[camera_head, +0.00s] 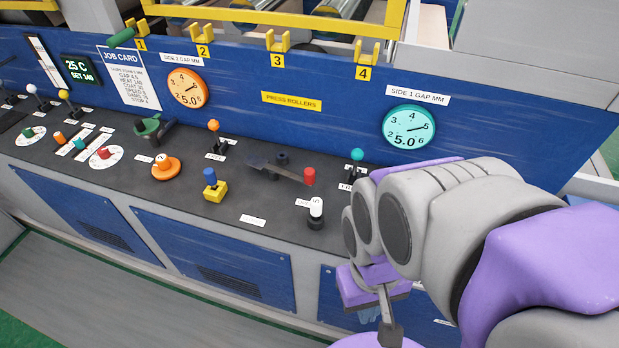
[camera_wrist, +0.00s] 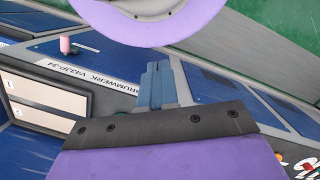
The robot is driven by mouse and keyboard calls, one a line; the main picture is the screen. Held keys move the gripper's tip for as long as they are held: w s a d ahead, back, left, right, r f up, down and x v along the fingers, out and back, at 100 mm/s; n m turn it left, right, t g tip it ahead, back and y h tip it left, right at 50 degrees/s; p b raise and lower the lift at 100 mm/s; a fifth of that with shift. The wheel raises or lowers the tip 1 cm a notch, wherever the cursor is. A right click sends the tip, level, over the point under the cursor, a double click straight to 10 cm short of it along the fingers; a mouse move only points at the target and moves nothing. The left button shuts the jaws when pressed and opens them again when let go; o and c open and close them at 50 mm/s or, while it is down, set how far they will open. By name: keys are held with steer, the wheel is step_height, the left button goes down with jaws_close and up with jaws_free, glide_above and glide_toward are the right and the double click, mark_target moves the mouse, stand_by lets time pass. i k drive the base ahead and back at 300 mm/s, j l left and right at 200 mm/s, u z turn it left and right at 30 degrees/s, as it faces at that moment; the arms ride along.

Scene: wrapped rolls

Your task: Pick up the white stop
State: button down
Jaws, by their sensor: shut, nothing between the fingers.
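A small white upright cylinder with a mark on its top, which looks like the white stop (camera_head: 316,208), stands on a dark base near the front edge of the console, right of its middle. My gripper (camera_wrist: 156,75) is shut and empty, its blue-grey fingers together in the wrist view. In the head view my gripper (camera_head: 368,314) is partly hidden by my arm, lower and to the right of the white stop, in front of the console. A pale pinkish cylinder (camera_wrist: 65,45) shows at the upper left of the wrist view; I cannot tell whether it is the stop.
The dark console (camera_head: 252,220) carries a red knob (camera_head: 309,176) close behind the stop, a yellow block with a blue knob (camera_head: 211,185), and an orange dial (camera_head: 166,169). A teal-knobbed lever (camera_head: 357,155) stands behind right. Yellow hooks (camera_head: 278,41) line the blue back panel.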

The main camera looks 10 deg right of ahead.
mark_target(316, 203)
steer(key=k+j+z, duration=0.1)
steer(key=j, duration=0.35)
steer(key=k+j+z, duration=0.15)
steer(key=j, duration=0.25)
steer(key=k+j+z, duration=0.1)
steer(key=j, duration=0.3)
steer(key=k+j+z, duration=0.1)
steer(key=j, duration=0.3)
